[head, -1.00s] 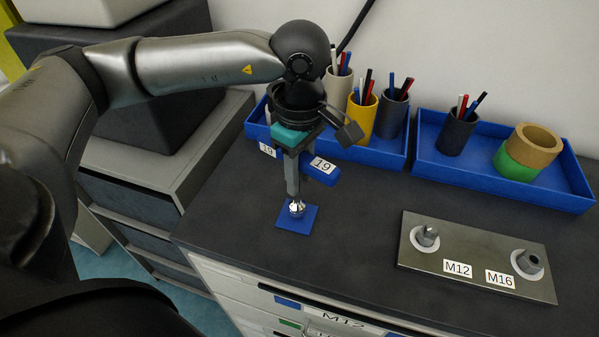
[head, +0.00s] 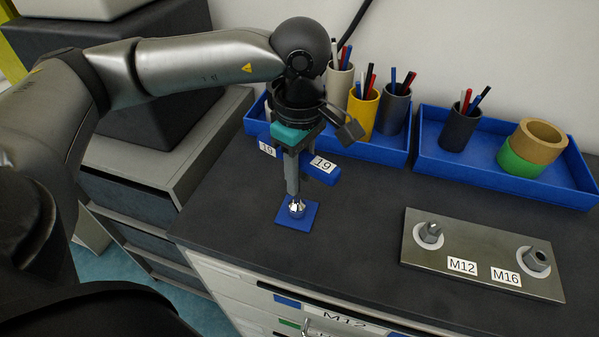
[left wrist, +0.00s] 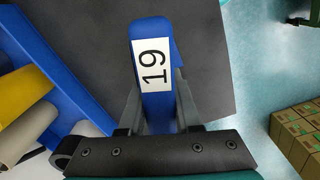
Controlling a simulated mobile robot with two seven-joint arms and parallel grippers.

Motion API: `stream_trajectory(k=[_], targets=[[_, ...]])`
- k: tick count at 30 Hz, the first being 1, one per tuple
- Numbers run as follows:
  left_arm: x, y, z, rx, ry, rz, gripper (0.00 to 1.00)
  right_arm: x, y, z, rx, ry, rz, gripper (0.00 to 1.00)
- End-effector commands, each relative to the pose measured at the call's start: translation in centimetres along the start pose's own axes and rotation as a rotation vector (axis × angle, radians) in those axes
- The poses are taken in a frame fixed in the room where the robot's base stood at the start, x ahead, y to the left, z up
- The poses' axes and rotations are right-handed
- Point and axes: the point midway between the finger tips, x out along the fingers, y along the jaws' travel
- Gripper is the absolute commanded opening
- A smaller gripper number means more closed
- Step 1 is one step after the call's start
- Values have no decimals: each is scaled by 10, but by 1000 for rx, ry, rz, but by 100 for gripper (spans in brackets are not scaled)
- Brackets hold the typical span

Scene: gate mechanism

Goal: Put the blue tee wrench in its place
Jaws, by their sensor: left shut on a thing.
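The blue tee wrench (head: 323,170) has a crossbar handle labelled 19 and stands upright. In the left wrist view its handle (left wrist: 152,65) lies between the fingers. My left gripper (head: 292,165) points down from above and is shut on the wrench at its handle. The wrench's bright socket end (head: 296,207) is over a small blue square pad (head: 304,219) on the dark worktop. I cannot tell whether the socket touches the pad. My right gripper is not in view.
A metal plate (head: 482,270) with two studs, marked M12 and M16, lies to the right. Blue trays (head: 560,188) with pen cups and rings stand along the wall. The worktop (head: 365,225) between pad and plate is clear. Labelled drawers are below the front edge.

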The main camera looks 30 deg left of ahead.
Motion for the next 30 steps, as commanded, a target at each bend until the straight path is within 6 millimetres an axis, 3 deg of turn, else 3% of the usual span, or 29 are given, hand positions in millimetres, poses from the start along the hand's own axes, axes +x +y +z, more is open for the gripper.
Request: stream_trajectory(k=[12, 13, 21, 30], targets=[[1, 0, 0, 1, -1, 1, 0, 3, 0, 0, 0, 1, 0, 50], [0, 0, 0, 0, -1, 1, 36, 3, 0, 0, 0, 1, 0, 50], [1, 0, 0, 0, -1, 1, 66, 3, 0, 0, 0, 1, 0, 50], [0, 0, 0, 0, -1, -1, 67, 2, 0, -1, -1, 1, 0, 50]])
